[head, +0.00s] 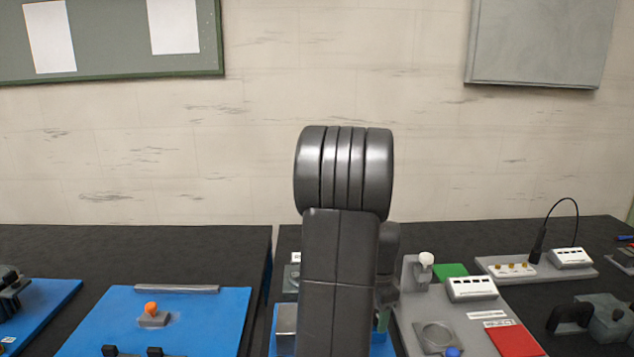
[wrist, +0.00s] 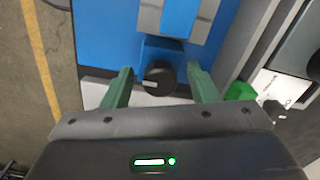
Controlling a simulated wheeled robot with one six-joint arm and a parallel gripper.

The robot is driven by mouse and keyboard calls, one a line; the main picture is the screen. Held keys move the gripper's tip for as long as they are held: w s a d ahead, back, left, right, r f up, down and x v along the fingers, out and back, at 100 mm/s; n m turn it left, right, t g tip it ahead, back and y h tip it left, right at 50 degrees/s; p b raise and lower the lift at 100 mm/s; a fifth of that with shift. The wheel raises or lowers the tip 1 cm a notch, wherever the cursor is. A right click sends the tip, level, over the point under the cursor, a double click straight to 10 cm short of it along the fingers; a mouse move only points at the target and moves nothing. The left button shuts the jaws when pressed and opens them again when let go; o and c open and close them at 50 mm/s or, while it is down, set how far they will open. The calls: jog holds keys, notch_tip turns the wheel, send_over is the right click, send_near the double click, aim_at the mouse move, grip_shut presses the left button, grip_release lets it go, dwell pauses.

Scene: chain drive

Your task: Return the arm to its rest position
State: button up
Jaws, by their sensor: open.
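My gripper (wrist: 163,88) shows in the wrist view with its two green fingers spread apart, one on each side of a round black knob (wrist: 159,78). The knob sits at the edge of a blue board (wrist: 105,30) and has a light mark on its face. The fingers look apart from the knob, and nothing is held. In the head view my raised arm stands in the middle and hides most of the blue board behind it. The gripper itself is hidden there, apart from a small green piece low beside the arm.
At left a blue board (head: 215,320) carries an orange-topped part (head: 151,309). At right a grey panel (head: 415,300) holds a red plate (head: 515,340) and a green plate (head: 450,271). A cabled device (head: 540,268) stands behind. The black table (head: 220,250) has bare room at its back left.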

jog(key=shift+r+n, duration=0.15)
jog(key=shift+n, duration=0.75)
jog(key=n, duration=0.3)
jog(key=shift+s+n, duration=0.1)
jog(key=shift+n, duration=0.3)
jog(key=n, duration=0.5)
jog(key=shift+d, duration=0.1)
jog(key=n, duration=0.5)
jog(key=shift+d, duration=0.1)
jog(key=n, duration=0.4)
